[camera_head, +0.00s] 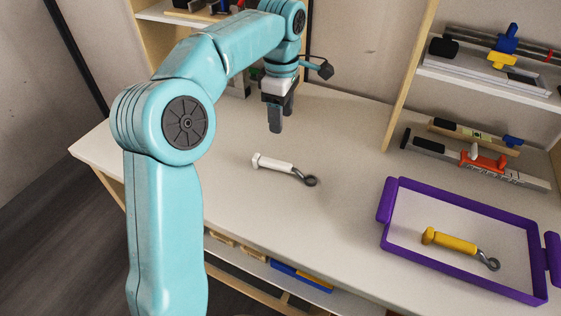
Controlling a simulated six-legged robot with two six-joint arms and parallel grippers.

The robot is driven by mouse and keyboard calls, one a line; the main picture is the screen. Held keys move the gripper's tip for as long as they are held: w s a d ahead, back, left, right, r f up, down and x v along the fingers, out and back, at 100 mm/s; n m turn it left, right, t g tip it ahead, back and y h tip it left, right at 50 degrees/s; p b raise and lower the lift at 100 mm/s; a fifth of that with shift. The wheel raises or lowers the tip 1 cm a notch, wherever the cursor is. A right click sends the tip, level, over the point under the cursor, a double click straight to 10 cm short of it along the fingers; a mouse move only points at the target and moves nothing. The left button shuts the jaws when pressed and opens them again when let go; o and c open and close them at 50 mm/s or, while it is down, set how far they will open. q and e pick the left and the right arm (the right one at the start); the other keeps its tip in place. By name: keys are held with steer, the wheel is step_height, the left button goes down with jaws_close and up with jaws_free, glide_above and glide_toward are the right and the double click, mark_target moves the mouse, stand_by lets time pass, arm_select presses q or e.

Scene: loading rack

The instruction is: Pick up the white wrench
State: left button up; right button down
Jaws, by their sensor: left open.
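The white wrench (274,164) lies on the pale tabletop near the middle of the view. It has a white handle and a dark ring end that points right. My left gripper (277,118) hangs from the teal arm above the table, behind the wrench in the picture and apart from it. Its fingers point down and hold nothing that I can see. My right gripper is not in view.
A purple-rimmed tray (455,196) at the right holds a yellow-handled wrench (450,241). Shelves at the back right carry clamps and levels, including an orange-and-grey tool (484,161). The tabletop around the white wrench is clear.

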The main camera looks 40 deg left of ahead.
arm_select(q)
steer(key=b, duration=0.1)
glide_above(280, 163)
steer(key=f, duration=0.5)
steer(key=shift+a+f, duration=0.3)
steer(key=shift+f, duration=0.1)
steer(key=f, duration=0.4)
steer(key=shift+w+a, duration=0.15)
steer(key=shift+w, duration=0.15)
steer(key=shift+s, duration=0.2)
steer(key=f, duration=0.5)
steer(key=shift+d, duration=0.4)
steer(key=shift+s+d, duration=0.1)
steer(key=shift+s, duration=0.05)
steer(key=c, duration=0.9)
jaws_close()
